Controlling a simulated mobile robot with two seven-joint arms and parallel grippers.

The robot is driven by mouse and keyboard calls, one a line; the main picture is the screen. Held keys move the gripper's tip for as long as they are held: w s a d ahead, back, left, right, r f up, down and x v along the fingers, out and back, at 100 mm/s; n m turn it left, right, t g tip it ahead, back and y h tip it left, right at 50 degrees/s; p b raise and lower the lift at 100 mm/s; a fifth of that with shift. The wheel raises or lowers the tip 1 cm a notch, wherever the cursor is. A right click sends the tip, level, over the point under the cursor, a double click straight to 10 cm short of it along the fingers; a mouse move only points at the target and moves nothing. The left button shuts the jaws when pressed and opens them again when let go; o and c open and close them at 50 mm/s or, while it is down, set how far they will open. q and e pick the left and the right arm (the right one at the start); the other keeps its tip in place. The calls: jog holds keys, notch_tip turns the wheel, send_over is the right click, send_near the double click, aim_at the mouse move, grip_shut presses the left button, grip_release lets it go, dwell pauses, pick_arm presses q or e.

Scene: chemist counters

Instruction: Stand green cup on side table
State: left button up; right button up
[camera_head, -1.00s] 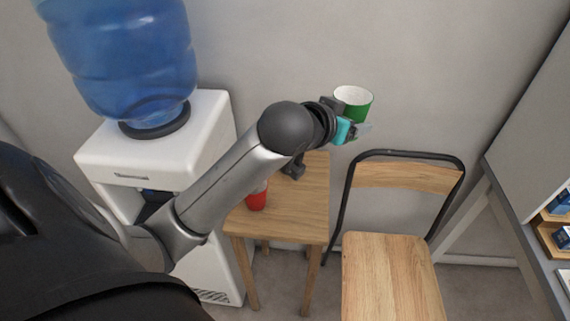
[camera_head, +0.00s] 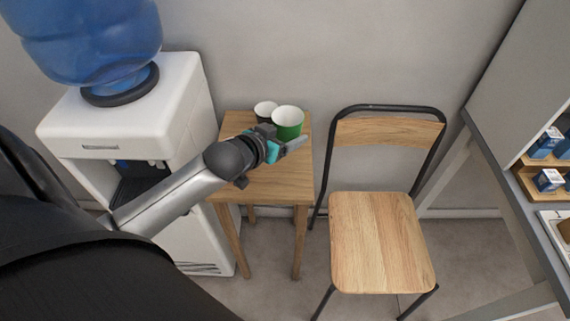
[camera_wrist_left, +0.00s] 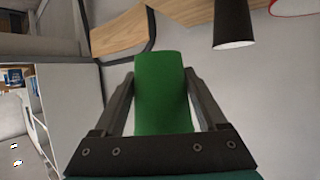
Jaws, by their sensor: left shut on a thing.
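The green cup (camera_head: 289,124), with a white inside, is upright over the back right part of the wooden side table (camera_head: 285,190). I cannot tell whether its base touches the top. My left gripper (camera_head: 287,146) is shut on the cup. In the left wrist view the green cup (camera_wrist_left: 163,90) sits between the two fingers. A dark cup (camera_head: 264,109) stands just left of it at the table's back; it also shows in the left wrist view (camera_wrist_left: 233,25). My right gripper is not in view.
A red cup (camera_wrist_left: 305,6) shows at the left wrist view's top edge; my arm hides it in the head view. A water dispenser (camera_head: 185,90) stands left of the table, a chair (camera_head: 380,240) right. The table's front right part is bare.

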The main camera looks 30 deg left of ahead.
pick_arm(q)
jog(key=b, duration=0.2)
send_over(287, 172)
notch_tip(287, 172, down, 6)
jog(key=shift+a+r, duration=0.1)
jog(key=shift+r, duration=0.15)
jog(key=shift+w+f, duration=0.1)
jog(key=shift+f, duration=0.7)
notch_tip(287, 172, down, 2)
jog(key=shift+f+b, duration=0.25)
jog(key=shift+b, duration=0.4)
jog(key=shift+f, duration=0.45)
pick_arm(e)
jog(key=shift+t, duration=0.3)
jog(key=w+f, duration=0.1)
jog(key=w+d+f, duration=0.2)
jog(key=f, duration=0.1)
pick_arm(q)
jog(key=o, duration=0.8)
jog(key=shift+f, duration=0.15)
jog(key=o, duration=0.4)
jog(key=shift+o, duration=0.2)
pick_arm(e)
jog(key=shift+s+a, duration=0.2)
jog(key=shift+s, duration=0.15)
